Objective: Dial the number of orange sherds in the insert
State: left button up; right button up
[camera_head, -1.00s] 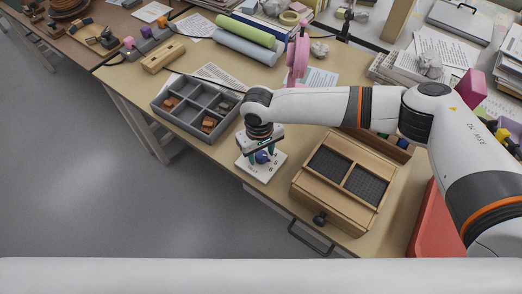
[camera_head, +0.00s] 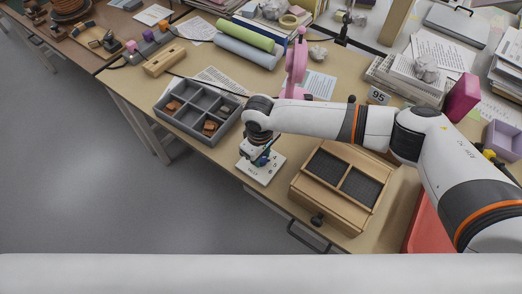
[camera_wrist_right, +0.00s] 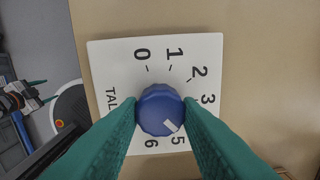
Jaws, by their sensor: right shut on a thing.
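My right gripper (camera_head: 261,157) is over the white dial plate (camera_head: 270,171) at the table's front edge. In the right wrist view its green fingers (camera_wrist_right: 160,112) are shut on the blue knob (camera_wrist_right: 160,106), one on each side. The knob's white mark points down and right, close to the 5. The plate (camera_wrist_right: 110,60) shows 0, 1, 2, 3, 5 and 6; the 4 is hidden behind a finger. The grey divided insert (camera_head: 178,128) holds orange-brown sherds (camera_head: 210,127) in at least two compartments; they are too small to count surely. What seems my left gripper (camera_wrist_right: 22,97) shows small at the left.
A wooden box (camera_head: 330,207) with two dark mesh panels stands right of the dial. A pink stand (camera_head: 296,65), a wooden block (camera_head: 164,60) and rolled sheets (camera_head: 246,50) lie behind. A 95 sign (camera_head: 378,96) stands at the right. Bare tabletop lies between insert and dial.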

jog(key=n+p, duration=0.1)
jog(key=n, duration=0.2)
jog(key=shift+r+n+p, duration=0.1)
jog(key=shift+n+p, duration=0.25)
jog(key=shift+n, duration=0.05)
jog(key=n+p, duration=0.1)
jog(key=n, duration=0.3)
jog(key=shift+n, duration=0.3)
jog(key=n+p, duration=0.1)
jog(key=n, duration=0.2)
jog(key=shift+n, duration=2.6)
jog(key=o, duration=1)
